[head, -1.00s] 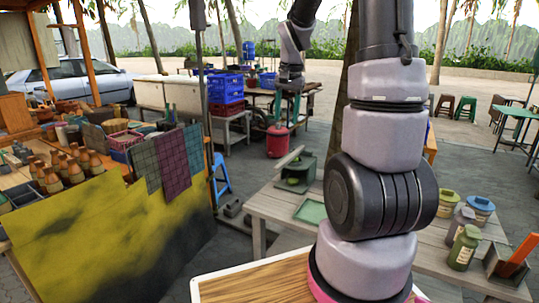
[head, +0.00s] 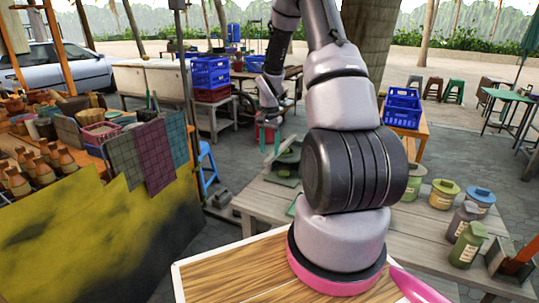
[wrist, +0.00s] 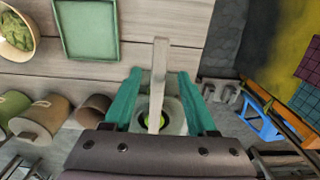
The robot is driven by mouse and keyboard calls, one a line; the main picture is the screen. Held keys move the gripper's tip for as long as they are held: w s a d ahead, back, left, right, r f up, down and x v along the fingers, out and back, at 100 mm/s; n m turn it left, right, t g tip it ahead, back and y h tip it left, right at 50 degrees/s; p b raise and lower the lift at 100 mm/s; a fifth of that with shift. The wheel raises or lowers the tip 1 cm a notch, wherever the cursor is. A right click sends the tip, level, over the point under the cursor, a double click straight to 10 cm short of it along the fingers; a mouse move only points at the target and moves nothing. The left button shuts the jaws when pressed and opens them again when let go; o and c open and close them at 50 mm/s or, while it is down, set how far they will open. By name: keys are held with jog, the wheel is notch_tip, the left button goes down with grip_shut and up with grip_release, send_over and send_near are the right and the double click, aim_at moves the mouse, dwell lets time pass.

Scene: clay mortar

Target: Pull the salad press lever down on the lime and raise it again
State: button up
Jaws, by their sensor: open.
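The salad press (head: 287,160) stands on the far end of the grey plank table, partly hidden by my arm in the head view. In the wrist view its pale lever (wrist: 159,72) runs lengthwise between my two teal fingers. The green lime (wrist: 154,119) shows beneath the lever, inside the pale cup of the press. My gripper (wrist: 160,76) is open, with one finger on each side of the lever and a gap to it on both sides. In the head view my gripper (head: 270,146) is over the press.
A green tray (wrist: 87,30) lies on the plank table (head: 252,201) beside the press. Lidded jars (head: 445,193) stand at the table's right part. In the wrist view, a bowl of greens (wrist: 16,33) and several pots (wrist: 42,116) are at left. A blue stool (head: 207,168) stands left of the table.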

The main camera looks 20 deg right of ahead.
jog(key=shift+f, duration=1.5)
grip_shut()
dwell(0.4)
